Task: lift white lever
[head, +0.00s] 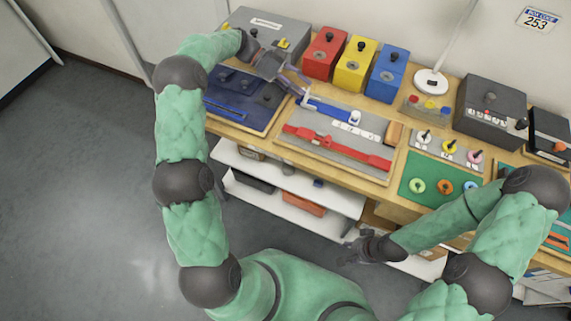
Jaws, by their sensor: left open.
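A grey board (318,123) on the workbench carries a blue bar (328,108), a short white strip (352,131) and a long red bar (340,147). A small white upright part (355,117) stands at the right end of the blue bar. I cannot tell which white part is the lever; a white ring with a dark handle (424,137) also sits on a plate further right. My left gripper (299,88) is open above the board's upper left end, apart from these white parts. My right gripper (350,251) hangs in front of the bench; its fingers are too small to read.
Red (324,53), yellow (355,63) and blue (387,73) boxes stand behind the board. A lamp base (431,82), dark box (490,105) and green mat (411,176) are right. White shelves (290,200) sit below.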

